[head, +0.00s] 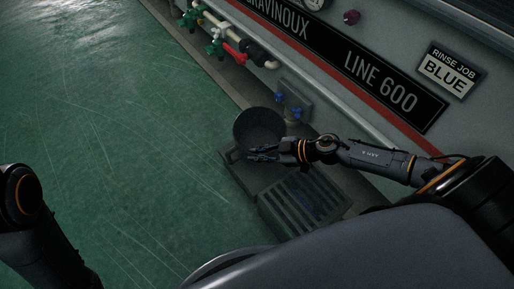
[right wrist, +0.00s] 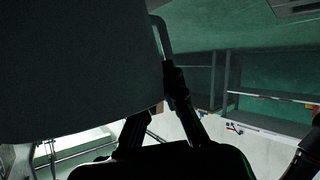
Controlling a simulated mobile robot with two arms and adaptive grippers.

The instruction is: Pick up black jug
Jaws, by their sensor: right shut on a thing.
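The black jug (head: 258,124) is a dark, round, open-topped vessel on the dark floor tray below the machine in the head view. In the right wrist view the jug (right wrist: 75,65) fills the upper left as a large dark wall, with its handle (right wrist: 163,36) along its right edge. My right gripper (head: 262,153) is at the near side of the jug. In the right wrist view the gripper (right wrist: 165,100) is shut on the jug, by the lower part of the handle; the exact contact is dark and partly hidden. My left gripper is out of view; only part of that arm shows.
A slatted grate (head: 306,205) lies just nearer than the jug. Blue valves (head: 296,113) stand right behind it, and red and green valves (head: 228,45) sit farther up on pipes. The green floor (head: 110,130) is clear.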

